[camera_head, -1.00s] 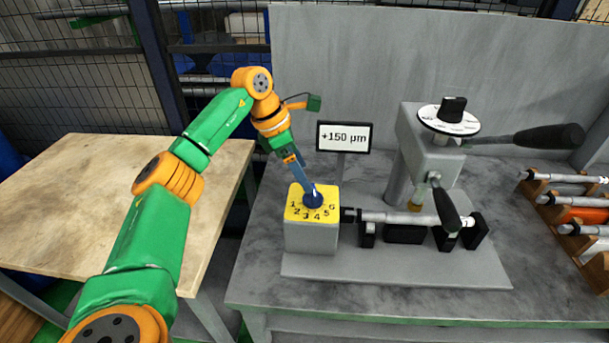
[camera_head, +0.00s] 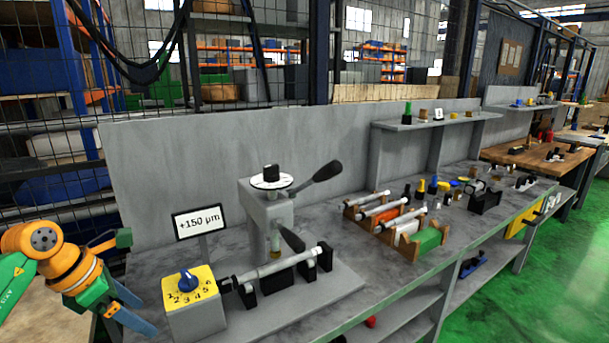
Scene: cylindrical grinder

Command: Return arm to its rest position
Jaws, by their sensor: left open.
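My left arm comes in at the lower left, green and orange. Its gripper (camera_head: 128,318) has blue fingers and is open and empty, just left of the yellow-topped dial box (camera_head: 196,312) and apart from its blue knob (camera_head: 187,281). The grinder (camera_head: 268,222) stands behind on a grey base, with a black-handled lever and a white dial on top. A shaft (camera_head: 284,264) lies across its black supports. The sign (camera_head: 199,222) reads +150 µm. My right gripper is out of view.
A wooden rack (camera_head: 392,228) with several shafts and a green block stands right of the grinder on the grey bench. Several small tools lie farther along. A grey panel (camera_head: 190,160) with a shelf backs the bench. The green floor at the right is clear.

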